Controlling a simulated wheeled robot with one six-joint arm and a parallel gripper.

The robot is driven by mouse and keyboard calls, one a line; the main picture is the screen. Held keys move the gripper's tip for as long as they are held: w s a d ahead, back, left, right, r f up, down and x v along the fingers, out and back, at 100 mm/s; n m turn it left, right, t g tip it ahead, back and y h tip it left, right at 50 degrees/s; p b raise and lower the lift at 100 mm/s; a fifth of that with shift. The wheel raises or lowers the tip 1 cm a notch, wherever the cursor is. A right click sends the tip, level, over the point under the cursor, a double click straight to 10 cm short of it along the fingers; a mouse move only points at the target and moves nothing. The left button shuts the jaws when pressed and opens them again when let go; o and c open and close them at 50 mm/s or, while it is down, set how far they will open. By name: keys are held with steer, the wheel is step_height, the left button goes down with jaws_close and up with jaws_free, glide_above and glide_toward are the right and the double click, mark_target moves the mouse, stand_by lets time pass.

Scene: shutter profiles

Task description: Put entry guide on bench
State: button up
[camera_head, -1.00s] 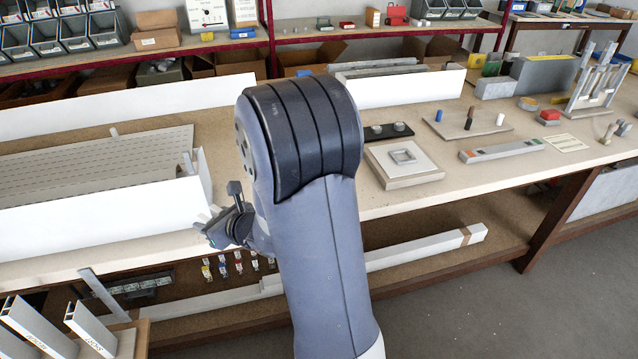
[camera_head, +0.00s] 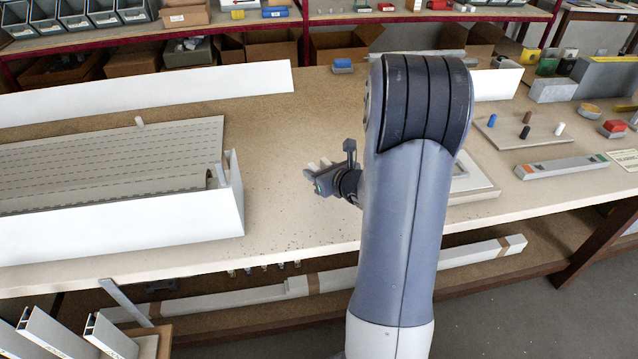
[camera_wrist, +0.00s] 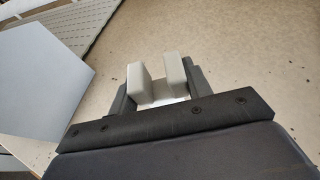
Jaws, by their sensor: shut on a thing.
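My gripper (camera_head: 317,172) is low over the bare bench top (camera_head: 290,215), to the right of the long white box. In the wrist view its dark fingers (camera_wrist: 160,86) are shut on a pale, two-pronged piece, which I take to be the entry guide (camera_wrist: 178,78). Its prongs point away from my wrist, with a whiter part between them. In the head view only small pale tips of it show beside my gripper. I cannot tell whether it touches the bench.
The white box (camera_head: 130,235) with grey slatted profiles (camera_head: 110,150) stands to the left. A board with small pegs (camera_head: 510,138) lies to the right, beyond my arm. Upright profiles (camera_head: 110,338) stand low at front left. The bench middle is clear.

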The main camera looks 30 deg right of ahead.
steer(key=shift+f, duration=2.15)
steer(key=shift+f+b, duration=0.25)
steer(key=shift+b, duration=0.1)
steer(key=o, duration=0.9)
steer(key=shift+r, duration=0.1)
steer(key=shift+o, duration=0.2)
steer(key=shift+r, duration=0.1)
steer(key=shift+r+p, duration=0.2)
steer(key=shift+p, duration=0.3)
steer(key=b+v, duration=0.1)
steer(key=v, duration=1.1)
steer(key=shift+f, duration=0.15)
